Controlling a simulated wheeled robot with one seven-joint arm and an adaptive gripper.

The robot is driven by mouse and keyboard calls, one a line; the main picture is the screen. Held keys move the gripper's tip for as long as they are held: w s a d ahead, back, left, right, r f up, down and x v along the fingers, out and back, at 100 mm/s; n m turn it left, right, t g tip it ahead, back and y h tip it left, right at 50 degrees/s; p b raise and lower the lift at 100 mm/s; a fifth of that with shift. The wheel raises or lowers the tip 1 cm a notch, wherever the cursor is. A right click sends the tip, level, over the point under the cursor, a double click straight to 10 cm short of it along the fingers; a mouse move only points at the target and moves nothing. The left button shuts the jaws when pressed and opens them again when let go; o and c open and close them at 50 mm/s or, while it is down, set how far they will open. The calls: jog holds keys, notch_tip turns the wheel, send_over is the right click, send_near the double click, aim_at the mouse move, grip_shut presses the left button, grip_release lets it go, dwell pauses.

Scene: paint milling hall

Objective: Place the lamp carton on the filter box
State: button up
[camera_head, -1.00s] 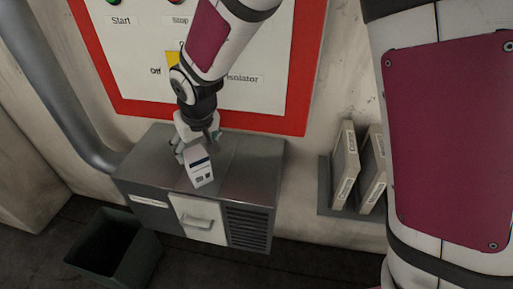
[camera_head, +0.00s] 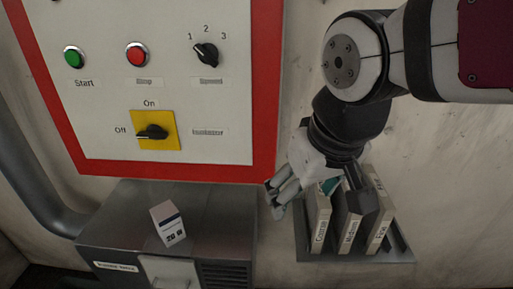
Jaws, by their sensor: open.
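A rack (camera_head: 345,256) at the wall holds upright slabs labelled Coarse (camera_head: 318,225), Medium (camera_head: 348,230) and Fine (camera_head: 378,230). A red-framed control panel (camera_head: 225,110) with buttons and knobs is above the metal box. A grey pipe (camera_head: 30,165) runs at the left.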

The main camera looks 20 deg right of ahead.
jog(key=s+d, duration=0.2)
jog(key=s, duration=0.4)
jog(key=shift+s+f+m, duration=0.15)
jog(key=shift+s+m, duration=0.2)
jog(key=shift+m, duration=0.05)
jog(key=shift+r+p, duration=0.95)
jog(key=shift+r, duration=0.2)
